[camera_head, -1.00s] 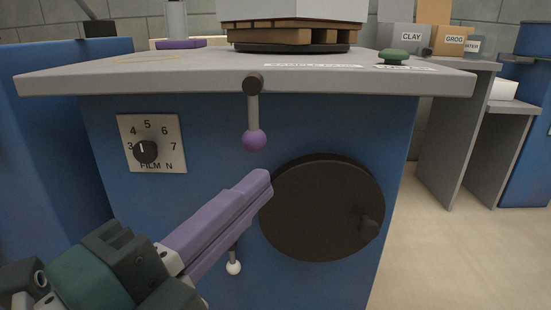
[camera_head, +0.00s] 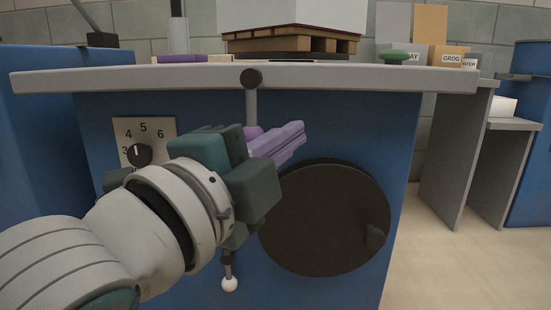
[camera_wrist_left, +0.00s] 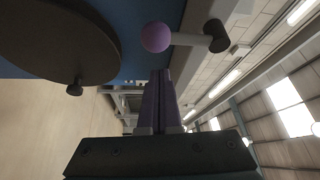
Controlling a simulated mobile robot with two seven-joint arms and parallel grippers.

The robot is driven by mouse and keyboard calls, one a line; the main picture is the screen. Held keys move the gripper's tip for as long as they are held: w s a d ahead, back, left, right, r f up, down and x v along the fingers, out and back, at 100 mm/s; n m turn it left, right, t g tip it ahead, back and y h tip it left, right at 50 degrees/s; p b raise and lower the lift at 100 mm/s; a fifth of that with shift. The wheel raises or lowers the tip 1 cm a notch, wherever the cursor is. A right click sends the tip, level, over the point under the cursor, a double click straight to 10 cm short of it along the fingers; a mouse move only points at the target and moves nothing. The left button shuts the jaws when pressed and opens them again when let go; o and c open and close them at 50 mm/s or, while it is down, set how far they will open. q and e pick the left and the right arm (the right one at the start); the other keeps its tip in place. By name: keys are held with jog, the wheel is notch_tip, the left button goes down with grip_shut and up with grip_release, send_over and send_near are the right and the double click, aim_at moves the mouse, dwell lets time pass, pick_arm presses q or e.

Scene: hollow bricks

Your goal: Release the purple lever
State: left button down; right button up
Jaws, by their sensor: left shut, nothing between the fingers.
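The purple lever (camera_head: 251,108) hangs from a dark pivot under the front edge of the grey worktop. Its grey rod points straight down, and its purple ball is partly hidden behind my left gripper in the head view. The left wrist view shows the whole purple ball (camera_wrist_left: 156,37), the rod and the dark pivot. My left gripper (camera_head: 300,133) has long purple fingers, shut and empty, in front of the blue cabinet beside the ball. In the left wrist view the fingertips (camera_wrist_left: 160,74) lie close to the ball; I cannot tell whether they touch. My right gripper is not in view.
A large dark round disc (camera_head: 325,215) with a knob is right of and below the lever. A dial plate (camera_head: 150,126) is on the left. A white-tipped lever (camera_head: 229,284) hangs below my gripper. The worktop (camera_head: 360,78) overhangs the cabinet front.

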pick_arm(q)
jog(key=shift+w+a+f, duration=0.1)
jog(key=shift+a+f, duration=0.05)
jog(key=shift+a, duration=1)
jog(key=a+r+m+g+y+p, duration=0.3)
jog(key=a+m+p, duration=0.4)
jog(key=p, duration=2)
jog(key=shift+r+m+g+y, duration=0.15)
jog(key=shift+m+g+y, duration=0.55)
jog(key=shift+m+y, duration=0.85)
jog(key=shift+a, duration=0.15)
